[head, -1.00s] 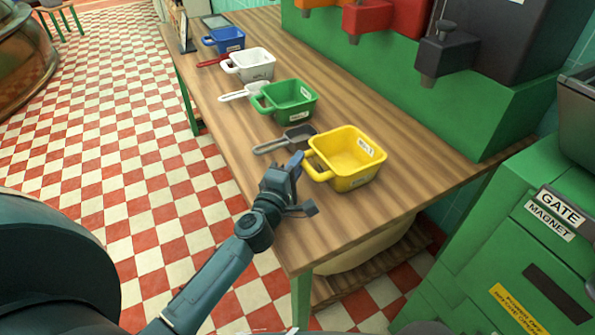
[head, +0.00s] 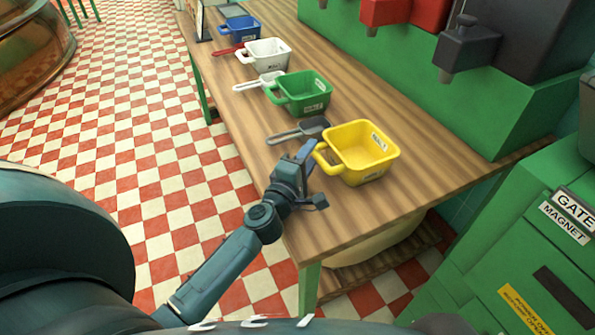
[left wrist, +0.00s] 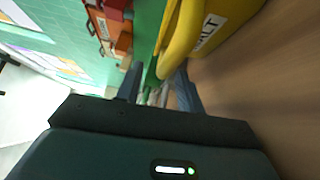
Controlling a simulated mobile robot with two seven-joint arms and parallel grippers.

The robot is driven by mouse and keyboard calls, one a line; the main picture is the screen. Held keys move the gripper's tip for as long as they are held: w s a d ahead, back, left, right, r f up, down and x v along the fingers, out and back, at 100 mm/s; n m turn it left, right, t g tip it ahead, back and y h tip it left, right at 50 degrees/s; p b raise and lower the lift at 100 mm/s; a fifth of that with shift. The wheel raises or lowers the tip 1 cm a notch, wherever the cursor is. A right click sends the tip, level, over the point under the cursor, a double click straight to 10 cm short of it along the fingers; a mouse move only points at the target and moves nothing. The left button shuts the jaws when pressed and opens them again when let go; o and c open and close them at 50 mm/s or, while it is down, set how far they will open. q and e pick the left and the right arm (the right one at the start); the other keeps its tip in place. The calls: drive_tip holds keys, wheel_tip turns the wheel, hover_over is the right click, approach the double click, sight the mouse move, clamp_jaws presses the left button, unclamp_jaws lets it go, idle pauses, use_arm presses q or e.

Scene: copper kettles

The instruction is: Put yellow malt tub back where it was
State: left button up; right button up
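The yellow malt tub (head: 362,168) stands upright on the near end of the wooden table, its handle pointing left. In the left wrist view the yellow tub (left wrist: 215,25) fills the upper right, with part of its label showing. My left gripper (head: 309,157) is at the handle side of the tub. In the left wrist view my left gripper (left wrist: 158,88) has its two fingers apart, with the yellow handle close to the right-hand finger. Whether the handle lies between the fingers is not clear. My right gripper is not in view.
Green (head: 303,98), white (head: 265,53) and blue (head: 240,28) tubs stand in a row farther along the table (head: 400,208). A dark scoop (head: 302,131) lies just behind the yellow tub. A green dispenser stand (head: 455,105) borders the right side; a green cabinet (head: 480,265) is at lower right.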

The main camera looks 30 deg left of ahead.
use_arm(q)
drive_tip(key=s, duration=0.3)
drive_tip(key=s+b, duration=0.1)
drive_tip(key=s, duration=0.6)
drive_tip(key=shift+a+f, duration=0.1)
drive_tip(key=shift+f, duration=0.25)
drive_tip(key=shift+s+r+b, duration=0.15)
drive_tip(key=shift+s+b, duration=0.25)
drive_tip(key=shift+s, duration=0.4)
